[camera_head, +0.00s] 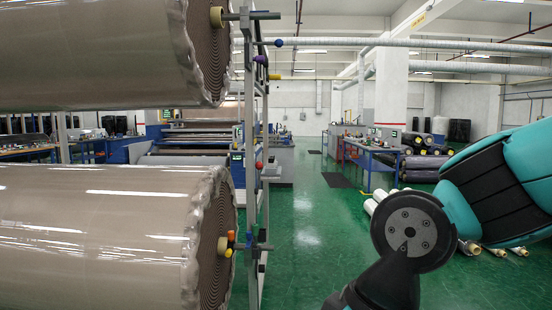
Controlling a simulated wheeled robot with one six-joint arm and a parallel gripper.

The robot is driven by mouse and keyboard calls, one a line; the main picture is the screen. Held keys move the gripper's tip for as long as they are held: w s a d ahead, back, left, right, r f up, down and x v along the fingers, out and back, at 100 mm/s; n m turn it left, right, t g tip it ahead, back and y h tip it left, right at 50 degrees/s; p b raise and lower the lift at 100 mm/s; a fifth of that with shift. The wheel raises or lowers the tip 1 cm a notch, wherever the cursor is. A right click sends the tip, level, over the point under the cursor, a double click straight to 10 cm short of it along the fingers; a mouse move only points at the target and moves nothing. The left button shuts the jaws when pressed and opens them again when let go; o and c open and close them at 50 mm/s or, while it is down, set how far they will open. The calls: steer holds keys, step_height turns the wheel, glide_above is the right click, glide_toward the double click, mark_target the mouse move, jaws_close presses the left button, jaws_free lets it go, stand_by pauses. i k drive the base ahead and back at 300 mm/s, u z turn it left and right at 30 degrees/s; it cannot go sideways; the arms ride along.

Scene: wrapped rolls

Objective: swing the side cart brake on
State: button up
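Two large wrapped rolls fill the left side, an upper roll (95,55) and a lower roll (95,240). Their ends face a metal rack or cart frame (249,110). Small coloured knobs sit on this frame: a blue knob (278,43), a purple one (261,59) and an orange-red one (259,165). A short bar (250,246) with yellow and orange parts meets the lower roll's core. I cannot tell which part is the side cart brake, or its position. My arm's teal and black links show at right; my gripper is out of view.
A green floor aisle (310,225) runs clear between the frame and my arm. White rolls (372,206) lie on the floor behind my arm. Blue workbenches (380,165) and a white pillar (390,90) stand farther back.

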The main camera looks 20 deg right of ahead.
mark_target(259, 166)
steer(key=z, duration=0.35)
steer(key=i, duration=1.65)
steer(key=u, duration=0.25)
